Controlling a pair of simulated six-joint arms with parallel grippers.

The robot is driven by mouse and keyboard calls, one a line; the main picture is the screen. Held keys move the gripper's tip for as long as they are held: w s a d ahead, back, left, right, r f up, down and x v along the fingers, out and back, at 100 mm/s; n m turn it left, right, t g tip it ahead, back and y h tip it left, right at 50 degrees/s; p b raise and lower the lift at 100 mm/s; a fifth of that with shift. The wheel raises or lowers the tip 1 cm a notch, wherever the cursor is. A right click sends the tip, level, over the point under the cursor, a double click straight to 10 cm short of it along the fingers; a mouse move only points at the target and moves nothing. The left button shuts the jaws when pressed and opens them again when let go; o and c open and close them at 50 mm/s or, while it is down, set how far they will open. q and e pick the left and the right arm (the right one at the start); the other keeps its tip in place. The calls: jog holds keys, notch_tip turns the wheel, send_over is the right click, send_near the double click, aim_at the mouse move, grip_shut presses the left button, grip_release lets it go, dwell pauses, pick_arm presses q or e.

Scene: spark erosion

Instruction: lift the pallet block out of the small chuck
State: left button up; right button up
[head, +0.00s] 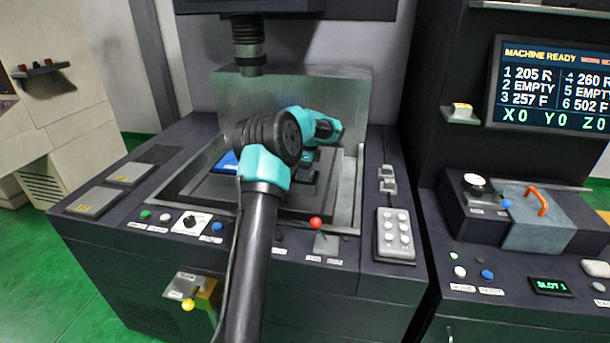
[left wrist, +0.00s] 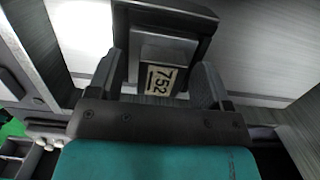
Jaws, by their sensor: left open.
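The pallet block (left wrist: 158,79), a pale grey block with a "752" label, shows in the left wrist view. It sits at the dark small chuck (left wrist: 166,14), whose frame surrounds its far end. My left gripper (left wrist: 160,88) is open, with one finger on each side of the block. Small gaps seem to show between the fingers and the block; contact cannot be told. In the head view my left arm reaches over the machine's work tank and its wrist hides the block and most of the chuck. My right gripper is in neither view.
The tank's metal rim (head: 350,195) surrounds the work area. A dark machine head (head: 249,50) hangs behind my wrist. A blue item (head: 227,162) lies left in the tank. A red knob (head: 316,223) stands at the front, near my arm. A button pad (head: 394,232) is at right.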

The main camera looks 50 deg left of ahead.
pick_arm(q)
jog(key=c, duration=0.9)
jog(key=shift+r, duration=0.15)
jog(key=shift+r, duration=1.7)
jog(key=s+d, duration=0.3)
jog(key=d, duration=0.1)
jog(key=s+d+r, duration=0.1)
jog(key=s+d, duration=0.6)
jog(key=d, duration=0.1)
jog(key=shift+s+r, duration=0.2)
jog(key=shift+s, duration=0.1)
